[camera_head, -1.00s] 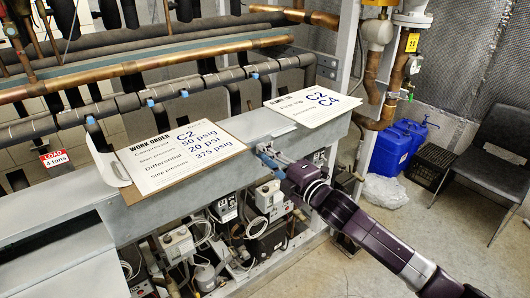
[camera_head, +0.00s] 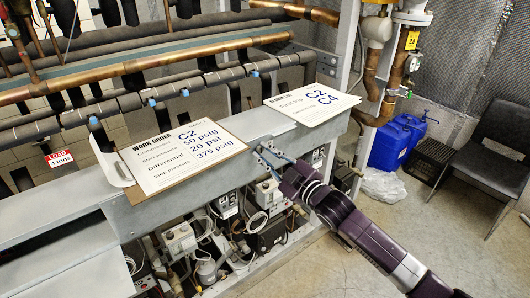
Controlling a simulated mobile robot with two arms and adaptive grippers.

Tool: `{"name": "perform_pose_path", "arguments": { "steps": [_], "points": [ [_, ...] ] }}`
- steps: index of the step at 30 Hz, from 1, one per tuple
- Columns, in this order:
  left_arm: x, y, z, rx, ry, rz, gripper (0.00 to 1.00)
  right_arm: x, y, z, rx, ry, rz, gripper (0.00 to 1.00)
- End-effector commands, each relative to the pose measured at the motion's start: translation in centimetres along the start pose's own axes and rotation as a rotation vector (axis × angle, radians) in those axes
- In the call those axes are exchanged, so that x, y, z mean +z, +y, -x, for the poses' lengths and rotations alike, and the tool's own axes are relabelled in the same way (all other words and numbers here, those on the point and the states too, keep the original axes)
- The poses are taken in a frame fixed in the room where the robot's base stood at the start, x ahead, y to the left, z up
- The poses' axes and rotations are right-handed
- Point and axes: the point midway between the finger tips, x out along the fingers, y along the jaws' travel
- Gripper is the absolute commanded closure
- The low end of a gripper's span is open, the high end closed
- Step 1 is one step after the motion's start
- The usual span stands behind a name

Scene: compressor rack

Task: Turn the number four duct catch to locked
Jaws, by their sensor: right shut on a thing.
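The long grey duct (camera_head: 60,220) runs across the front of the rack, from lower left to upper right. My right gripper (camera_head: 263,152) comes in from the lower right and meets the duct's front edge, between the two boards. It is shut on a small part there, which its fingers hide; by its place this is a duct catch. I cannot read a number on it or tell which way it is turned. My left gripper is not in view.
A work order clipboard (camera_head: 180,158) and a second board (camera_head: 310,101) lie on the duct. Wired control boxes (camera_head: 180,240) hang below it. Copper and black pipes run behind.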

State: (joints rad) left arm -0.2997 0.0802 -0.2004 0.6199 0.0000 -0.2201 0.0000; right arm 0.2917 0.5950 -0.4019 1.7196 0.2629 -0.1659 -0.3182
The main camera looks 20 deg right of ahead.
Motion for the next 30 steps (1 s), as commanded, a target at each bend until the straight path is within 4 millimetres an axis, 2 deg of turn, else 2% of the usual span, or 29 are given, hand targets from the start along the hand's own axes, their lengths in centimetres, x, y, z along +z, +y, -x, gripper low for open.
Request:
{"name": "perform_pose_path", "arguments": {
  "steps": [20,21,24,30],
  "points": [
    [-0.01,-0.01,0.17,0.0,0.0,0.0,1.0,0.19,-0.13,0.03,-0.001,-0.004,-0.057,1.0],
    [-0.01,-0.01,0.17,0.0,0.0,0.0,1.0,0.19,-0.13,0.03,-0.001,-0.004,-0.057,0.8],
    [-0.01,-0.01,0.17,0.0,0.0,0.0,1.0,0.16,-0.11,0.02,-0.001,-0.003,-0.056,0.69],
    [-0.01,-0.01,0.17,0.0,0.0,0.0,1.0,0.08,-0.06,0.01,0.0,-0.002,-0.055,0.67]
  ]
}}
